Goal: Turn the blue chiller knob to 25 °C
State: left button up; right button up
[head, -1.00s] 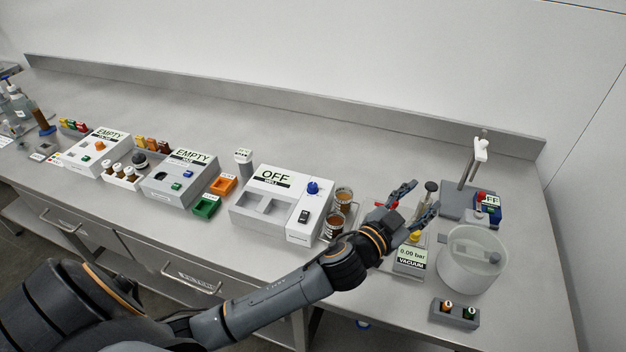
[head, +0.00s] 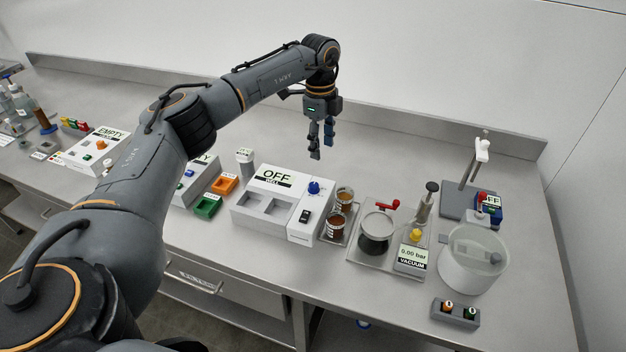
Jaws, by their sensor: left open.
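The blue knob (head: 313,187) sits on the right part of a white box (head: 262,196), which I take to be the chiller. Its display (head: 276,177) reads "OFF"; the small label under it is hard to read. A black switch (head: 304,216) is below the knob. The knob's pointer direction is too small to tell. My left gripper (head: 321,152) points down, open and empty, above and behind the knob, apart from it. My right gripper is not in view.
Two brown-filled jars (head: 337,226) stand just right of the box. The counter behind is clear.

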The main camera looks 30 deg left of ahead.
aim_at(313, 184)
pick_arm(q)
jog(key=shift+n+y, duration=0.3)
jog(key=f+p, duration=0.1)
jog(key=f, duration=0.2)
jog(key=a+f+p, duration=0.1)
jog(key=f, duration=0.3)
jog(key=s+f+p, duration=0.1)
jog(key=f, duration=0.3)
jog(key=shift+a+f+p, duration=0.2)
jog(key=shift+a+p, duration=0.1)
jog(key=shift+a, duration=0.05)
jog(key=shift+f, duration=0.7)
grip_shut()
